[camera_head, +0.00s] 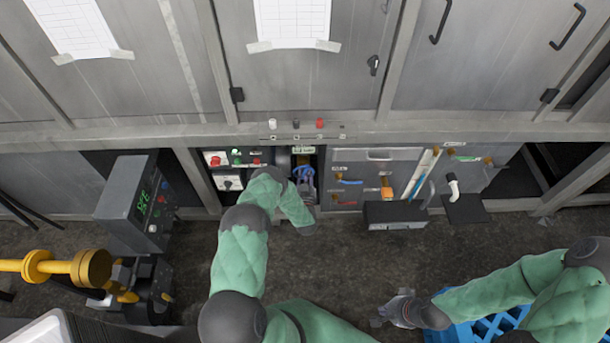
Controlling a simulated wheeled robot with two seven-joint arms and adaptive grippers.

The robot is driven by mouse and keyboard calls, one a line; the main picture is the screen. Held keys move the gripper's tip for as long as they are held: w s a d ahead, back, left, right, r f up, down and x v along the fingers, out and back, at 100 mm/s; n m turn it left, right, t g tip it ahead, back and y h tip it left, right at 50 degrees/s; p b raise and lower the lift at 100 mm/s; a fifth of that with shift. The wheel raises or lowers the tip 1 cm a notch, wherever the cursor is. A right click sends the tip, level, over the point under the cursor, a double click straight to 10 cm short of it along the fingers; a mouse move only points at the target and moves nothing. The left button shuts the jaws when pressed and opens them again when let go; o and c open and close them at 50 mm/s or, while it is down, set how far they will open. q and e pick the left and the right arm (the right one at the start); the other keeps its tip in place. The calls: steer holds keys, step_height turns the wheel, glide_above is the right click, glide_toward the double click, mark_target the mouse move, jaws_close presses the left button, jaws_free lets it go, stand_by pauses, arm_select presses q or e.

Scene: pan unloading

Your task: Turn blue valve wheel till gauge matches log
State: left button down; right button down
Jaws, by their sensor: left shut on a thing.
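The blue valve wheel (304,171) sits in a dark recess at the middle of the low equipment row, mostly hidden by my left gripper (307,186). My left gripper is at the wheel and shut on it; its fingers are small and partly covered. A grey box (128,190) at the left has a green lit display (143,200), too small to read surely. Taped sheets with tables, one at the top centre (292,20) and one at the upper left (75,25), have unreadable entries. My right gripper (393,309) hangs low, away from the wheel; its jaw state is unclear.
A panel with red and green buttons (237,158) stands just left of the recess. A tool panel (372,168) and a dark box (394,214) are to its right. A blue crate (490,328) lies below my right arm.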

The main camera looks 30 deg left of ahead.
arm_select(q)
steer(key=shift+r+n, duration=0.15)
steer(key=shift+n, duration=3.95)
steer(key=c, duration=1)
jaws_free()
steer(key=shift+c, duration=0.2)
steer(key=v, duration=1.2)
steer(key=shift+a, duration=0.1)
